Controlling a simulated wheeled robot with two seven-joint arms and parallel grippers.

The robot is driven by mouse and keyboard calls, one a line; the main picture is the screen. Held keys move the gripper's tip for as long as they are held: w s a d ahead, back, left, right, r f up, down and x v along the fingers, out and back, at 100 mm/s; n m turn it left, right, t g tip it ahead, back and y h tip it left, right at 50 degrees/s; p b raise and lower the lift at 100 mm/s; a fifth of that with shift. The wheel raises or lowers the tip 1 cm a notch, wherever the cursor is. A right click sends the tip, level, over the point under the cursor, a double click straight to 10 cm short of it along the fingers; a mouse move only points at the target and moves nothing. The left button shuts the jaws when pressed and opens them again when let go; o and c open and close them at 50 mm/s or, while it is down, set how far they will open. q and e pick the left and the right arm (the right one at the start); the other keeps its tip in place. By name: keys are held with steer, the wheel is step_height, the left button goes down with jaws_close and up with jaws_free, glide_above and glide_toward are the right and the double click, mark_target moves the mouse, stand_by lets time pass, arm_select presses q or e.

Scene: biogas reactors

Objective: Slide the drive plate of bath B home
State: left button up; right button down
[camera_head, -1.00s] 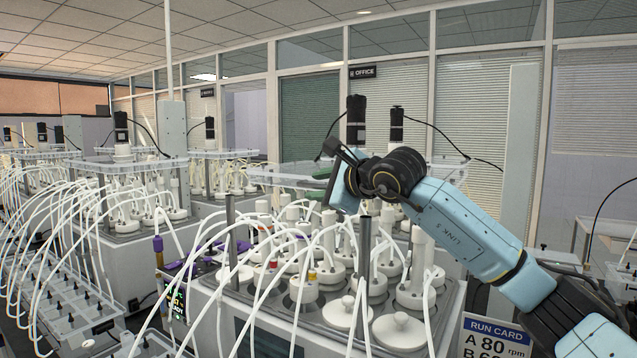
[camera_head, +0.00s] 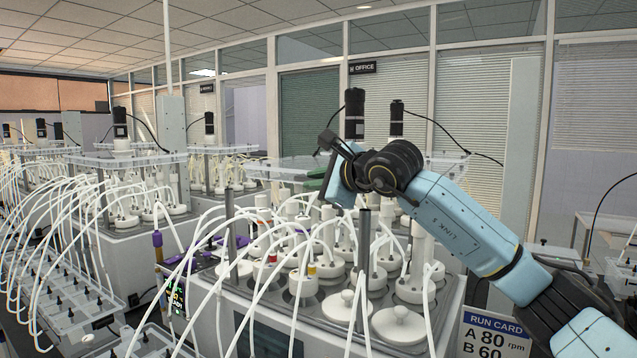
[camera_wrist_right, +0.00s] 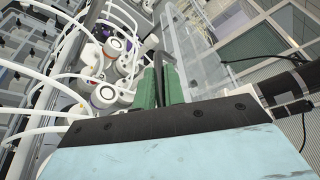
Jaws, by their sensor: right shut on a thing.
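The drive plate (camera_head: 276,172) is a clear, flat sheet above and behind the front bath (camera_head: 225,292). A black motor (camera_head: 354,112) stands over it behind my arm. My right gripper (camera_head: 318,178) reaches in from the right, and its green fingers are partly hidden by my wrist. Grey posts (camera_head: 364,245) rise from the front bath. No letter on the bath is readable. My left gripper is not in view.
White tubes (camera_head: 205,225) arch across the left and front of the bath. Lidded white vessels (camera_head: 398,324) crowd its top. A run card (camera_head: 494,335) stands at the lower right. Another bath (camera_head: 140,250) stands at the left.

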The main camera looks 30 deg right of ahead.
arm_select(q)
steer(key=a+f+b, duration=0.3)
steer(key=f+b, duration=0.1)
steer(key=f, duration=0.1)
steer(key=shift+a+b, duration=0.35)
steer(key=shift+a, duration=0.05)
arm_select(e)
steer(key=s+a, duration=0.6)
steer(key=a, duration=0.5)
steer(key=shift+s+a, duration=0.2)
steer(key=shift+s, duration=0.05)
steer(key=c, duration=1.8)
jaws_free()
steer(key=shift+f, duration=0.1)
steer(key=shift+c, duration=0.2)
steer(key=o, duration=0.4)
steer(key=shift+s+a, duration=0.15)
steer(key=shift+c, duration=0.2)
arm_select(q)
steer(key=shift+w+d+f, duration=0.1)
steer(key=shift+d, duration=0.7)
arm_select(e)
steer(key=shift+d, duration=0.2)
